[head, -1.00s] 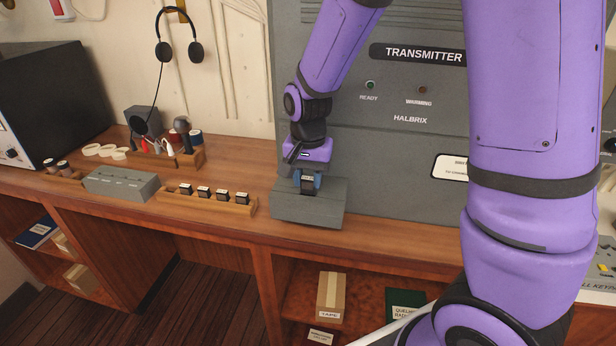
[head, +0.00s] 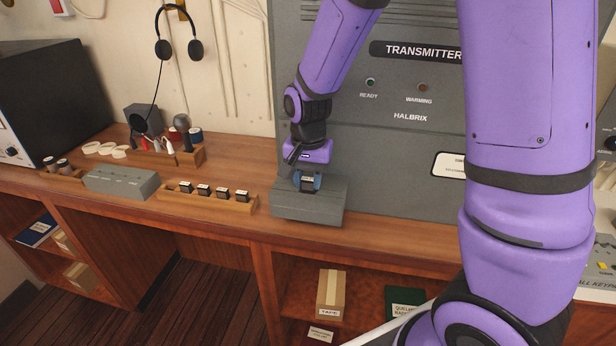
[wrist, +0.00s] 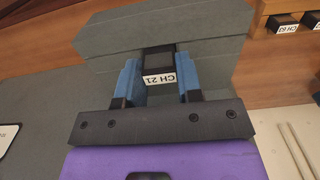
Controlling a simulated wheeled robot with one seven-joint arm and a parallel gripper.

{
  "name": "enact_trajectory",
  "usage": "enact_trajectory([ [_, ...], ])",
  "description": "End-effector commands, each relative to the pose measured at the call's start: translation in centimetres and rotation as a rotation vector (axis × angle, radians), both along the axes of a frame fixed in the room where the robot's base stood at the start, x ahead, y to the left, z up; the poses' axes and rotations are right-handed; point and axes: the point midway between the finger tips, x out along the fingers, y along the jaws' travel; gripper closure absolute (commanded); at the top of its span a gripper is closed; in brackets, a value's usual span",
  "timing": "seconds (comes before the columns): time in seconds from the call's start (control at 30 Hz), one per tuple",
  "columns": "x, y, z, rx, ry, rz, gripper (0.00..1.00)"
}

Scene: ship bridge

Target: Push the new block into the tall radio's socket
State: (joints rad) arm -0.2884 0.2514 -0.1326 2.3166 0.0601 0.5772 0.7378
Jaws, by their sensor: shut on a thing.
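The tall radio is the large grey cabinet (head: 400,150) marked TRANSMITTER and HALBRIX. A grey housing (head: 310,208) sticks out at its foot over the counter and also shows in the wrist view (wrist: 110,38). My gripper (head: 307,182) is right at the top of this housing. Its blue fingers (wrist: 160,82) are shut on a small black block with a white label, CH 21 (wrist: 160,70). The block's far end meets the housing face in the wrist view. The socket is hidden behind the block, and I cannot tell how deep the block sits.
A wooden rack (head: 212,202) with several labelled black blocks stands left of the housing. A grey box (head: 121,185) lies further left. The counter front between rack and housing is clear.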

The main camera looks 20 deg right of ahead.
Motion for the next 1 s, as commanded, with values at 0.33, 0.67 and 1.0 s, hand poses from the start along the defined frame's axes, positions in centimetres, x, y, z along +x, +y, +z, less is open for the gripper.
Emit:
enact_trajectory([
  [0.33,0.0,0.0,-0.01,0.0,0.0,0.0,0.89],
  [0.67,0.0,0.0,-0.12,0.0,0.0,0.0,0.89],
  [1.0,0.01,0.0,-0.52,0.0,-0.001,0.0,0.89],
])
